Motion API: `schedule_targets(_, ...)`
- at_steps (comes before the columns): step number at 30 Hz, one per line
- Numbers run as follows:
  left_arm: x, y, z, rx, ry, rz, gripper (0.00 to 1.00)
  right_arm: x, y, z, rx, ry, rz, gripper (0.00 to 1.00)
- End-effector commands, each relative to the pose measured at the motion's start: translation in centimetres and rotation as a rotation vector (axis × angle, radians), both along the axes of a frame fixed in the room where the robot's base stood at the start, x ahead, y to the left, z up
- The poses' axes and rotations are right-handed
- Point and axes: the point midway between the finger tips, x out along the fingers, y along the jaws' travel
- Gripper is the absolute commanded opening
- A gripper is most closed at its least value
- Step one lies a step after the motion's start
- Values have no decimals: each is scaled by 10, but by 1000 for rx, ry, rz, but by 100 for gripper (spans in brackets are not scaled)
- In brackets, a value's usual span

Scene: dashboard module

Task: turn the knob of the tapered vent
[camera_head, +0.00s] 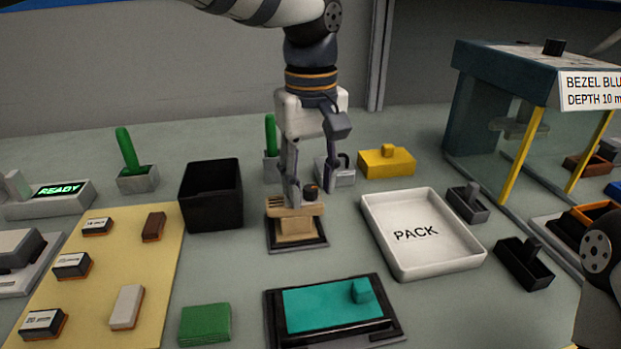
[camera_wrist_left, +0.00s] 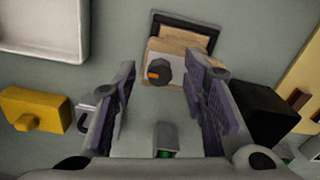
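The vent (camera_head: 295,227) is a tan block with slats on its left side, sitting on a dark-framed base in the middle of the table. Its dark round knob (camera_head: 310,192) stands on top. In the left wrist view the knob (camera_wrist_left: 159,71) shows an orange mark, and the tan vent (camera_wrist_left: 190,95) is partly hidden by a finger. My left gripper (camera_head: 313,193) points down over the vent, open and empty. In the left wrist view its fingers (camera_wrist_left: 163,95) are spread wide with the knob seen between them; contact cannot be made out. My right gripper is out of view.
A black bin (camera_head: 211,205) stands left of the vent, a white PACK tray (camera_head: 458,262) right. A yellow block (camera_head: 386,163) and green-handled blocks are behind. A teal panel (camera_head: 325,307) in a black frame lies in front. A glass-sided station (camera_head: 500,110) stands far right.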

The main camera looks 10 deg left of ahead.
Motion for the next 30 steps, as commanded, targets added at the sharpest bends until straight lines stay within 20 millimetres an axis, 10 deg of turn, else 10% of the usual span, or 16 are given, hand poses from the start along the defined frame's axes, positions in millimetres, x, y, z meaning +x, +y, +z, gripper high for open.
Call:
schedule_targets(4,0,0,0,0,0,0,39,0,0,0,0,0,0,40)
schedule_targets(9,0,0,0,0,0,0,1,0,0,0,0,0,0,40)
schedule_targets(30,0,1,3,4,-4,-247,0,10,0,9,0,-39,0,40)
